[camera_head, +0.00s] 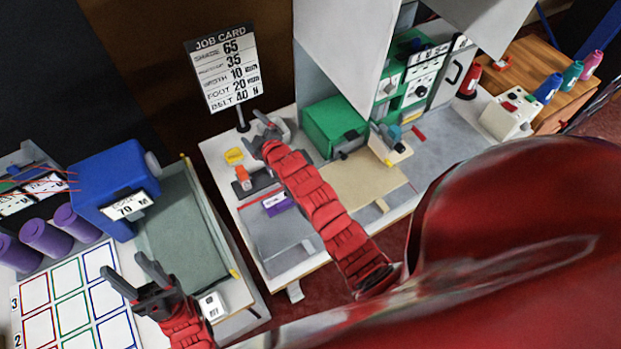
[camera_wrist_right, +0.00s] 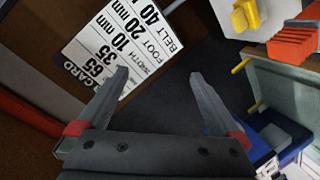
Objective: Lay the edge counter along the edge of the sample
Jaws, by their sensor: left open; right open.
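My left gripper (camera_head: 136,276) is open and empty, above the lower left, between the colour-squared sheet and the blue machine. My right gripper (camera_head: 264,130) is open and empty near the foot of the job card (camera_head: 225,70). In the right wrist view its two fingers (camera_wrist_right: 158,88) stand apart with nothing between them, in front of the card (camera_wrist_right: 112,42). A tan flat sheet (camera_head: 355,188), possibly the sample, lies on the middle table, partly behind my right arm. I cannot tell which object is the edge counter. A small white block with dark marks (camera_head: 211,305) sits beside my left gripper.
A yellow piece (camera_head: 233,156) and an orange piece (camera_head: 242,175) stand by my right arm; the wrist view shows the yellow (camera_wrist_right: 246,14) and orange (camera_wrist_right: 292,43) pieces too. A blue machine (camera_head: 112,180) and a green machine (camera_head: 333,125) stand nearby. A gap separates the tables.

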